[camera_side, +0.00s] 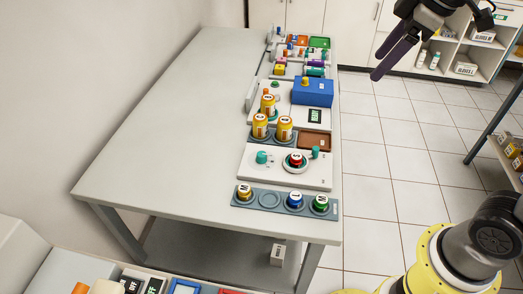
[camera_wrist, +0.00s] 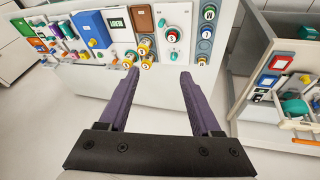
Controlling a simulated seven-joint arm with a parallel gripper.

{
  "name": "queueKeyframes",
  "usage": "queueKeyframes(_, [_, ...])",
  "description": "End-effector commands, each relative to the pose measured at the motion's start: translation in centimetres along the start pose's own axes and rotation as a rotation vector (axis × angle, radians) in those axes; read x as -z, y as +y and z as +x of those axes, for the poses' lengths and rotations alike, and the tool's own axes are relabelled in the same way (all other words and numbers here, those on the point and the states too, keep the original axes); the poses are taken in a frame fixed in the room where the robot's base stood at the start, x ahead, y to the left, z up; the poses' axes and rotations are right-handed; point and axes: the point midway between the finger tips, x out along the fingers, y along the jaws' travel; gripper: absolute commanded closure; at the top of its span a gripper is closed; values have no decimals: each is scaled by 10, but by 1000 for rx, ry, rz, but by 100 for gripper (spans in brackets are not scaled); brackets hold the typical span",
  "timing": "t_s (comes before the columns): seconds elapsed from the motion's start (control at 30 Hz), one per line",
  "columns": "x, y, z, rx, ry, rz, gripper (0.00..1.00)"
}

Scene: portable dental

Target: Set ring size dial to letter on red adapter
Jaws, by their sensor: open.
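The red adapter (camera_side: 296,160) sits in a round seat on a white panel (camera_side: 250,178); it also shows in the wrist view (camera_wrist: 172,37). Its white top bears a letter resembling S, too small to confirm. A teal knob (camera_side: 262,157), apparently the ring size dial, stands left of it; its setting is unreadable. A second teal knob (camera_side: 315,152) is at the panel's right edge. My gripper (camera_side: 379,62) is open and empty, high and right of the table, apart from everything. Its purple fingers (camera_wrist: 159,72) frame the lower wrist view.
A grey rack (camera_side: 240,202) in front holds yellow, blue and green lettered adapters and one empty seat. Several yellow jars (camera_side: 260,127), a brown tray (camera_side: 314,139) and a blue box (camera_side: 312,92) stand behind the panel. The table's left half (camera_side: 170,120) is clear.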

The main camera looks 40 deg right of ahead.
Motion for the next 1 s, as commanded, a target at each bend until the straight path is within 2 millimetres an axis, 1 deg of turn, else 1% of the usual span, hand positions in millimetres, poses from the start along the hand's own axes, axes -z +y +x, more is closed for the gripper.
queueKeyframes(0.03, [20, 6, 10, 19, -19, -45, 35])
queueKeyframes(0.1, [43, 12, 24, 41, -41, -104, 35])
queueKeyframes(0.17, [62, 16, 39, 61, -58, -151, 35])
queueKeyframes(0.2, [74, 18, 49, 74, -71, -181, 35])
queueKeyframes(0.27, [92, 19, 68, 95, -90, -223, 35])
queueKeyframes(0.3, [103, 20, 80, 109, -103, -250, 35])
queueKeyframes(0.37, [118, 18, 102, 132, -124, -288, 35])
queueKeyframes(0.4, [127, 17, 117, 147, -138, -310, 35])
queueKeyframes(0.47, [140, 12, 141, 170, -161, -340, 35])
queueKeyframes(0.5, [147, 9, 158, 184, -175, -357, 35])
queueKeyframes(0.6, [158, -2, 197, 218, -214, -383, 35])
queueKeyframes(0.7, [160, -15, 230, 248, -251, -402, 35])
queueKeyframes(0.73, [160, -18, 238, 255, -261, -406, 35])
queueKeyframes(0.8, [156, -26, 253, 273, -286, -415, 35])
queueKeyframes(0.83, [155, -28, 257, 278, -293, -418, 35])
queueKeyframes(1.0, [150, -37, 270, 290, -308, -428, 35])
